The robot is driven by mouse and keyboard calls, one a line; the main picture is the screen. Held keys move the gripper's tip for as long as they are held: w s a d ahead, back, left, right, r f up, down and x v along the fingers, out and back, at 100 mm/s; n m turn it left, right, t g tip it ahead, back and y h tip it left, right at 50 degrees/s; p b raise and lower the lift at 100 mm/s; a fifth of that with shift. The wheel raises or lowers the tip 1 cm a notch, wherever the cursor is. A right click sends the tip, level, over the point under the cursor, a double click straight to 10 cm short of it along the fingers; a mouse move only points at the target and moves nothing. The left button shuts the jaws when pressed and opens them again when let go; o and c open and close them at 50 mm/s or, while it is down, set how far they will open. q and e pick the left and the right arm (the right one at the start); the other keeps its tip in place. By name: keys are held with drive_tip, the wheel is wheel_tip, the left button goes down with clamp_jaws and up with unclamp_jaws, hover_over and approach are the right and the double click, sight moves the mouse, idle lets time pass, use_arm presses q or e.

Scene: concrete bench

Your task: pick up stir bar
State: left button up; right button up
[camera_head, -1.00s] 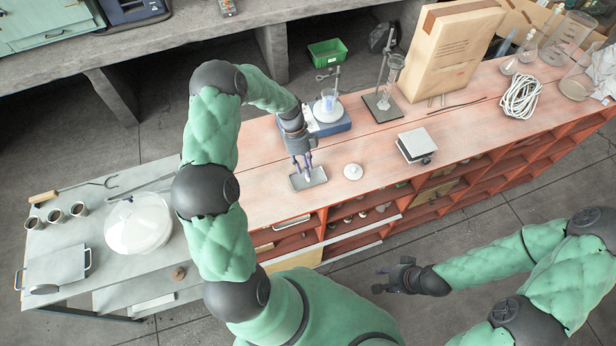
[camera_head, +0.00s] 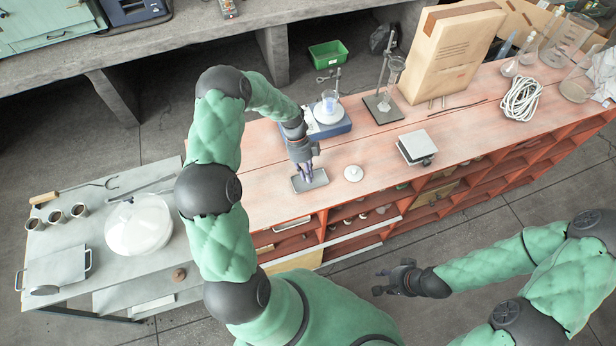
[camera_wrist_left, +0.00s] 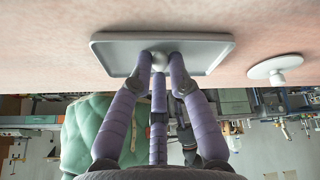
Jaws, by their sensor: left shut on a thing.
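My left gripper (camera_head: 307,172) reaches down to the small grey tray (camera_head: 297,187) on the pink bench top. In the left wrist view, its purple fingers (camera_wrist_left: 160,62) are drawn together over the tray (camera_wrist_left: 112,58). They are shut on a small pale thing, the stir bar (camera_wrist_left: 159,57), mostly covered by the fingertips. I cannot tell whether it still touches the tray. In the head view the stir bar is hidden. My right gripper (camera_head: 384,282) hangs in front of the bench, away from the tray, with its fingers apart and empty.
A white round lid-like piece (camera_head: 353,173) lies right of the tray. A blue stirrer (camera_head: 330,128) with a beaker stands behind. A small plate-topped stand (camera_head: 417,147) is further right. A clear dome (camera_head: 138,225) sits on the grey table at left.

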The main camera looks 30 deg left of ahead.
use_arm(q)
wheel_tip(320, 180, up, 10)
idle(0.5)
idle(0.7)
